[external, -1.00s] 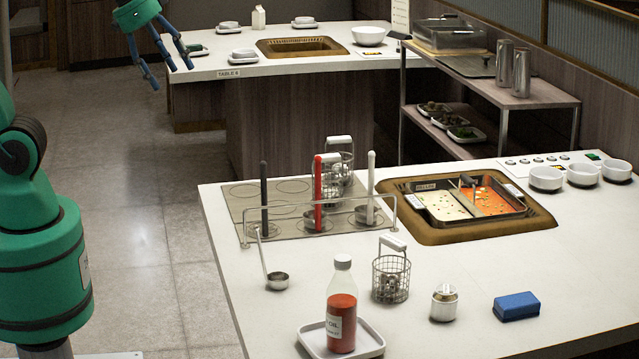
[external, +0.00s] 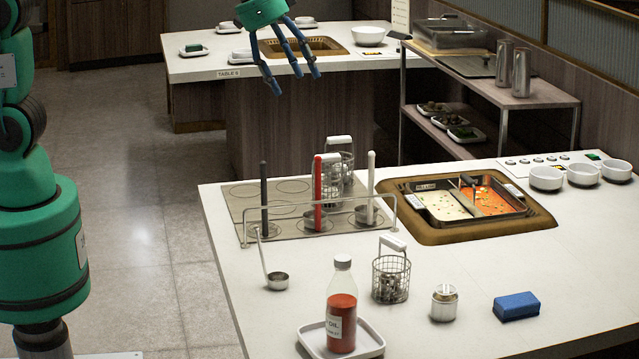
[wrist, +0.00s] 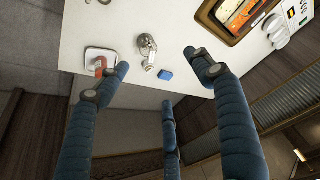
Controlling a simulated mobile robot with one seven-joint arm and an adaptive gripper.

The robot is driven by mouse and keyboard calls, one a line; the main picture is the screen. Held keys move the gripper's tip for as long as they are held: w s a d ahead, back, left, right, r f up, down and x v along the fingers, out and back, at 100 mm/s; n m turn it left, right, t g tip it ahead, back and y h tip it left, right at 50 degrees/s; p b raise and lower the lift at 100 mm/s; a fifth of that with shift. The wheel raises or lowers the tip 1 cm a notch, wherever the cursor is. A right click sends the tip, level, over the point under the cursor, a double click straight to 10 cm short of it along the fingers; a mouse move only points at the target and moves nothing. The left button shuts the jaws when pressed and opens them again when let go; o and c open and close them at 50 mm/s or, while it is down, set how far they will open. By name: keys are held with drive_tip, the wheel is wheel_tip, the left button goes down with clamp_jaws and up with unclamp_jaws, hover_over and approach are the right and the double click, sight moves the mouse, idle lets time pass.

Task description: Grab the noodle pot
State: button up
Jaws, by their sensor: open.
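A divided metal pot (external: 527,213) with pale broth on its left and red broth on its right sits in a brown-rimmed recess in the near counter. It shows partly in the wrist view (wrist: 238,14), at the top right. A wire basket with a white handle (external: 391,279) and a small silver lidded jar (external: 444,303) stand in front of it. I cannot tell which of these is the noodle pot. My gripper (external: 297,80) has three blue fingers spread open and empty. It is in the air, apart from all of these. In the wrist view the fingers (wrist: 155,64) also show spread.
A red oil bottle (external: 341,312) stands on a white tray (external: 312,340). A blue block (external: 516,306) lies to the right. A rack (external: 240,215) holds upright-handled ladles. White bowls (external: 546,178) line the back right. The counter's right front is clear.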

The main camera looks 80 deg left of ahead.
drive_tip(key=w+d+f+m+p, duration=0.1)
drive_tip(key=w+d+f+p, duration=0.1)
drive_tip(key=w+d+f, duration=0.6)
drive_tip(key=m+g+p, duration=0.1)
drive_tip(key=m+p, duration=0.1)
drive_tip(key=p, duration=0.4)
hover_over(443, 289)
drive_tip(key=s+a, duration=0.2)
drive_tip(key=s, duration=0.2)
wheel_tip(443, 289, down, 21)
drive_tip(key=shift+a+r+h, duration=0.15)
drive_tip(key=shift+a+h, duration=0.05)
drive_tip(key=shift+h, duration=0.2)
drive_tip(key=shift+b+x, duration=0.4)
drive_tip(key=shift+x, duration=3.85)
drive_tip(key=shift+x, duration=2.6)
drive_tip(key=shift+a, duration=0.1)
drive_tip(key=shift+c, duration=0.5)
